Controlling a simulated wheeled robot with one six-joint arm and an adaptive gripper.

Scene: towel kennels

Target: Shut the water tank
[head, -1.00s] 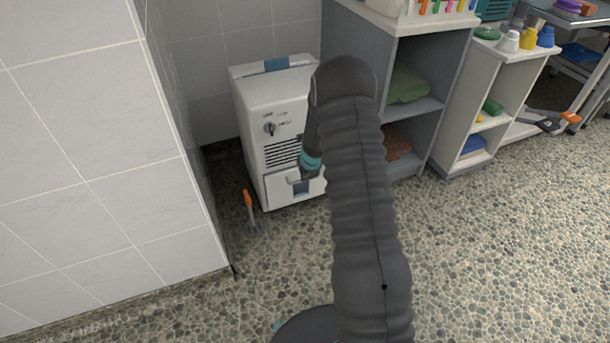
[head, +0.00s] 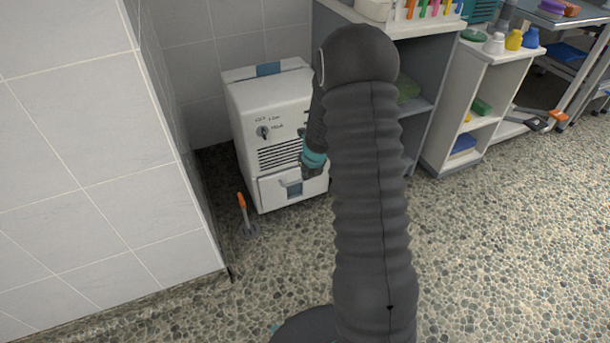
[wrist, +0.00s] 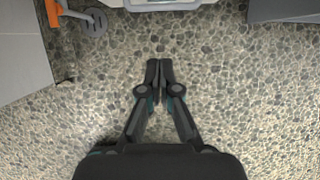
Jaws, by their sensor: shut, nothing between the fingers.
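The water tank (head: 271,193) is the white drawer low in the front of a white box-shaped machine (head: 274,99). It has a handle and a blue-grey window. I cannot tell for sure how far it stands out from the machine. My gripper (head: 310,174) shows in front of the tank's right part and hides some of it. In the wrist view my gripper (wrist: 160,64) is shut and empty, its fingertips together above the pebbled floor. A white edge, probably the tank (wrist: 168,6), shows at the top of that view, apart from the fingertips.
An orange-handled tool (head: 242,208) stands on the floor left of the machine, near the tiled wall (head: 95,120). Grey shelving (head: 427,75) stands at the right. The pebbled floor (head: 500,250) at the front right is clear.

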